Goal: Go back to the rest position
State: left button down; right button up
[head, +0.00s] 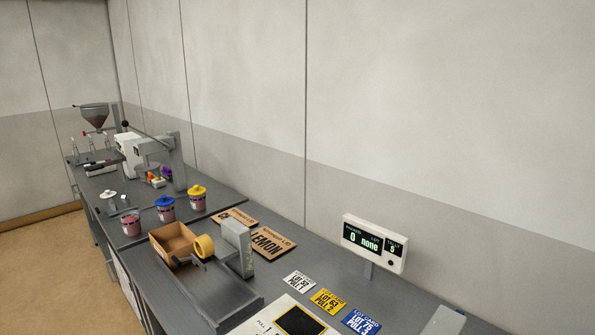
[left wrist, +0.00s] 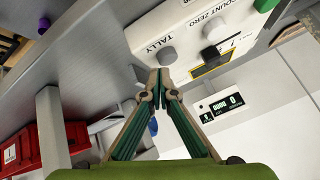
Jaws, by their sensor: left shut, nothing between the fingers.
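My left gripper (left wrist: 160,78) shows in the left wrist view with its fingertips together and nothing between them. Its tips are close to the lower edge of a white panel (left wrist: 240,20) with grey buttons and the labels TALLY and COUNT ZERO. I cannot tell whether the tips touch the panel. Neither of my grippers shows in the head view, and my right gripper is not seen at all.
The left wrist view shows a red bin (left wrist: 72,143) and a small display (left wrist: 222,104). Brown floor lies left of the bench.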

pick_arm(q)
jog(key=s+a+f+n+g+y, duration=0.15)
jog(key=s+a+n, duration=0.25)
jog(key=s, duration=0.4)
jog(key=s+a+f+n+y, duration=0.25)
jog(key=s+a+n, duration=0.2)
jog(key=s, duration=0.25)
jog(key=s+a+f+n+g+y, duration=0.1)
jog(key=s+a+f+n, duration=0.3)
jog(key=s, duration=0.4)
notch_tip(320, 180, down, 31)
jog(key=s+g+b, duration=0.2)
jog(key=b, duration=0.3)
jog(key=s+a+f+b, duration=0.3)
jog(key=s+f, duration=1.3)
jog(key=f, duration=0.3)
jog(key=shift+s+a+m+g+y+b, duration=0.15)
jog(key=shift+m+g+y+b, duration=0.2)
jog(key=shift+m, duration=0.1)
